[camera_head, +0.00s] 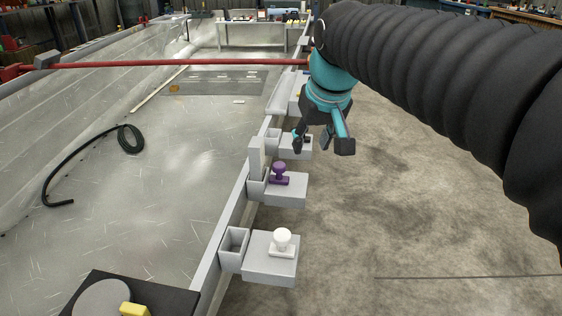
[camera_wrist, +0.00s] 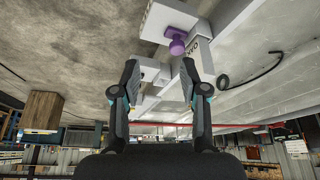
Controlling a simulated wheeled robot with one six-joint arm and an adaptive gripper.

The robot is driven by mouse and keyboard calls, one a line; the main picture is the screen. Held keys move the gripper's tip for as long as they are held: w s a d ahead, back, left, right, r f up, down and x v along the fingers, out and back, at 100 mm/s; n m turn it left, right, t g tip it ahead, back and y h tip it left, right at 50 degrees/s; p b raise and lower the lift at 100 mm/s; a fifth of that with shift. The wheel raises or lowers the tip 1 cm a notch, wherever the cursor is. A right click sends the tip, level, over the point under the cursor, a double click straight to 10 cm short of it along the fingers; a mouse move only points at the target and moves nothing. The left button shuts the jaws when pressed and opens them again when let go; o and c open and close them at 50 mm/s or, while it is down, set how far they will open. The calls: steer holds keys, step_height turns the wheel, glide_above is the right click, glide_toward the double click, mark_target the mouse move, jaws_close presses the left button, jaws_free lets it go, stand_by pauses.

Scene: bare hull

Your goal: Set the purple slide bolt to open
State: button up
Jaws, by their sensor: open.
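The purple slide bolt (camera_head: 279,174) has a round knob on a small purple base. It sits on a grey block fixed to the side rail, with a grey upright piece beside it on the left. The knob also shows in the wrist view (camera_wrist: 177,44), near the top and beyond the fingertips. My gripper (camera_head: 321,143) is open and empty. In the head view it appears above and to the right of the purple bolt, apart from it. In the wrist view its two fingers (camera_wrist: 160,72) are spread with nothing held. I cannot tell the bolt's exact slide position.
A white knobbed bolt (camera_head: 282,241) sits on a nearer grey block with an open socket at its left. Another block is partly hidden behind my gripper. A red bar (camera_head: 180,65) crosses the hull behind. A black hose (camera_head: 130,140) lies on the metal floor. The right-hand floor is clear.

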steer(key=n, duration=0.1)
glide_toward(279, 165)
steer(key=b+x, duration=0.2)
steer(key=x, duration=0.7)
steer(key=shift+w, duration=0.1)
jaws_close()
